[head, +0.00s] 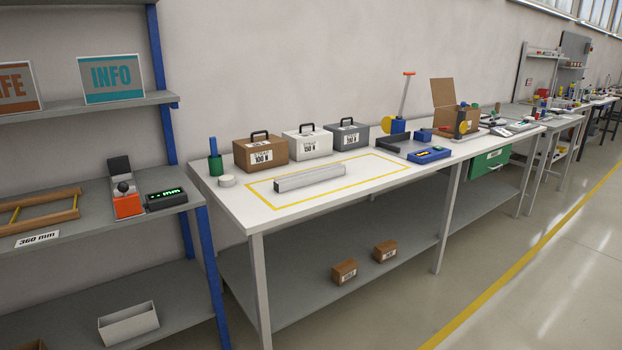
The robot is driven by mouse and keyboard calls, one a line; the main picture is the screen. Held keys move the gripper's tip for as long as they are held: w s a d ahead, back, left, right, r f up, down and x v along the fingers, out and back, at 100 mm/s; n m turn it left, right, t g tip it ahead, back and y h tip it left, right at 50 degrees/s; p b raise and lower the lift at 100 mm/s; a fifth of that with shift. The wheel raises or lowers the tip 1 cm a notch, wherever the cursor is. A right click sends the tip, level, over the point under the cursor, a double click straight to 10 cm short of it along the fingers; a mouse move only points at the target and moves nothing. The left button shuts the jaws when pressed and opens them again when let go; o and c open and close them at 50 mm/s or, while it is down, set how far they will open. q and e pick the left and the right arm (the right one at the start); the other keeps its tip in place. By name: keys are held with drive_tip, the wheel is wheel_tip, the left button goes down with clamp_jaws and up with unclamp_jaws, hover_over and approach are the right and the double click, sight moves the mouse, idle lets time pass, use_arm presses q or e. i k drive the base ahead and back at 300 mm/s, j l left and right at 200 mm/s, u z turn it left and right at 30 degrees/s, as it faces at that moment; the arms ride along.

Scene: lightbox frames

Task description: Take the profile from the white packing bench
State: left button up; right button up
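A long grey profile (310,178) lies flat on the white packing bench (235,207), inside a yellow taped rectangle near the bench's left end. It looks like a straight metal bar with a squarish end. Nothing covers it from this view. Neither of my grippers shows in the head view.
Three cases, brown (260,151), white (308,142) and grey (347,135), stand behind the profile. A shelf rack (180,130) stands left of the bench. The floor (520,260) in front is clear.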

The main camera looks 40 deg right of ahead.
sight(282, 184)
drive_tip(key=i+z, duration=0.1)
drive_tip(key=z, duration=1.05)
drive_tip(key=i+j+z, duration=0.2)
drive_tip(key=z, duration=0.2)
drive_tip(key=i+j+z, duration=0.2)
drive_tip(key=z, duration=0.2)
drive_tip(key=i+j+z, duration=0.15)
drive_tip(key=j, duration=0.25)
drive_tip(key=i+j+z, duration=0.2)
drive_tip(key=j, duration=0.2)
drive_tip(key=i+j, duration=0.1)
drive_tip(key=j, duration=0.3)
drive_tip(key=i+j, duration=0.1)
drive_tip(key=j, duration=0.3)
